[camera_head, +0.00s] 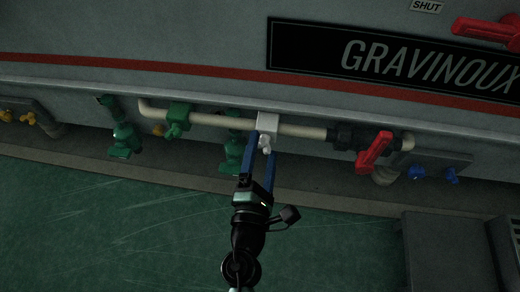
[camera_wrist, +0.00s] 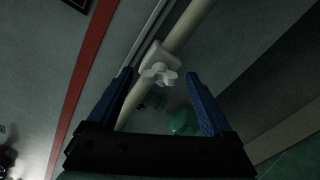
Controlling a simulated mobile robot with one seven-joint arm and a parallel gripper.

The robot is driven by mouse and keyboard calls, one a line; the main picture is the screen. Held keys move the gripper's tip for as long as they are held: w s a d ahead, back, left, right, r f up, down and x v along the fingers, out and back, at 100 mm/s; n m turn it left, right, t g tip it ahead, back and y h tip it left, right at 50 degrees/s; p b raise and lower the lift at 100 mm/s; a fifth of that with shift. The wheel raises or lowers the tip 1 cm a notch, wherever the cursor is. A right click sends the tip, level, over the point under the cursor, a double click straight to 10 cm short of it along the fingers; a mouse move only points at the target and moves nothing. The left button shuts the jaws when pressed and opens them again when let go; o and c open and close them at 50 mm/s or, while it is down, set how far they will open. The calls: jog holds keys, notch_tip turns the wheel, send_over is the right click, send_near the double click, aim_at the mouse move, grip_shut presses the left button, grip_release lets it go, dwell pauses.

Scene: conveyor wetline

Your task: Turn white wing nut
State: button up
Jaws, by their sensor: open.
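The white wing nut (camera_head: 265,144) sits on the front of a white block (camera_head: 267,122) on a cream pipe. In the wrist view the white wing nut (camera_wrist: 159,74) shows between and beyond the two blue fingertips. My gripper (camera_head: 259,140) is open, its fingers pointing at the wing nut, one to each side in the picture. In the wrist view my gripper (camera_wrist: 158,77) is empty between its fingers. I cannot tell whether a finger touches the nut.
The cream pipe (camera_head: 210,119) runs along the wall. Green valves (camera_head: 122,140) are on the left, a red lever (camera_head: 374,152) and blue wing nut (camera_head: 432,173) on the right. A grey box (camera_head: 440,245) stands at lower right. Green floor (camera_head: 100,225) is clear.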

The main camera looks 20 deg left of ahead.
jog(key=p+v, duration=0.1)
jog(key=v, duration=1.2)
